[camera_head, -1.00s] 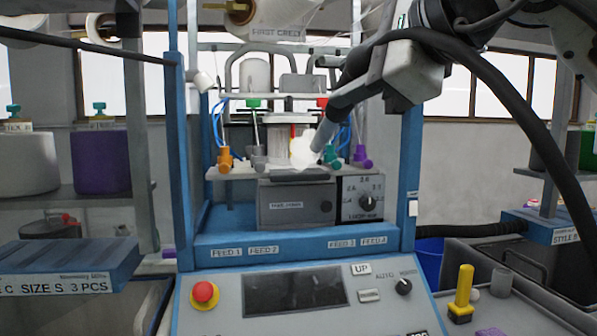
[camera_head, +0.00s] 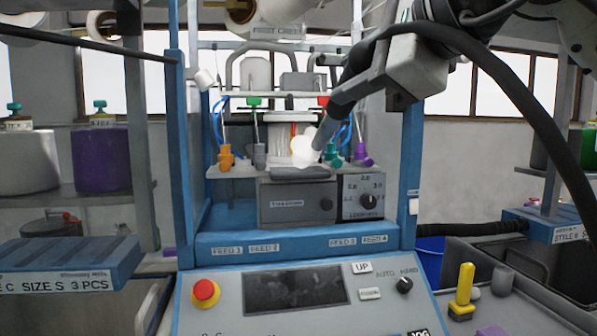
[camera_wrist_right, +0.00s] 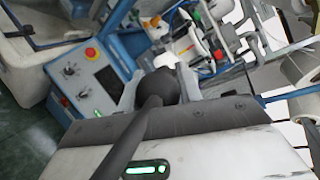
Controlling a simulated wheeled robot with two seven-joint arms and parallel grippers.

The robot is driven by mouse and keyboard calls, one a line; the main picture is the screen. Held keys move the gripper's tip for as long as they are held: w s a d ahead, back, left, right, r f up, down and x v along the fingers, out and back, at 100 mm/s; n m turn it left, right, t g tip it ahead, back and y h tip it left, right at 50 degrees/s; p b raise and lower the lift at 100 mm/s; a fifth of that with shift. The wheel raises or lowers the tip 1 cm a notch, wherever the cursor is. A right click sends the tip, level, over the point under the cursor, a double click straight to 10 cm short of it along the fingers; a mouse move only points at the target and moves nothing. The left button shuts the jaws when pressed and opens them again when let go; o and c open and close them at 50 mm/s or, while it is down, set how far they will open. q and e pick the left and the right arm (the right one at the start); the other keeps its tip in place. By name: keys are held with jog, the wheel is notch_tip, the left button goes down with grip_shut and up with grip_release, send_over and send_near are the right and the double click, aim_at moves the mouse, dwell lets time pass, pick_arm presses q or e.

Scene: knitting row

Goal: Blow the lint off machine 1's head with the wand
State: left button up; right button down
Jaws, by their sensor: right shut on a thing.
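Machine 1's head (camera_head: 290,135) is the pale grey cylinder in the middle of the blue frame, with coloured yarn feeders around it. My right gripper (camera_head: 366,88) comes in from the upper right, shut on the dark grey wand (camera_head: 343,103). The wand slants down left and its tip is at the right front of the head. A bright white cloudy patch (camera_head: 305,147) at the tip covers part of the head; I cannot tell lint from air there. The right wrist view also shows the wand (camera_wrist_right: 158,95) between the fingers. My left gripper is out of view.
A control panel (camera_head: 294,291) with a red button stands in front. A grey box with a dial (camera_head: 363,197) is below the head. Blue posts (camera_head: 181,150) flank the head. A black hose (camera_head: 530,120) hangs at the right. Yarn cones stand on the left shelf (camera_head: 75,203).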

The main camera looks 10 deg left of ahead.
jog(key=s, duration=0.1)
jog(key=s+d+b, duration=0.1)
jog(key=shift+s+r, duration=0.3)
jog(key=shift+s, duration=0.05)
jog(key=s+d+r+b, duration=0.1)
jog(key=s+d+r, duration=0.1)
jog(key=s, duration=0.8)
jog(key=shift+s+d+r+b, duration=0.2)
jog(key=shift+d+b, duration=0.15)
jog(key=shift+d, duration=0.25)
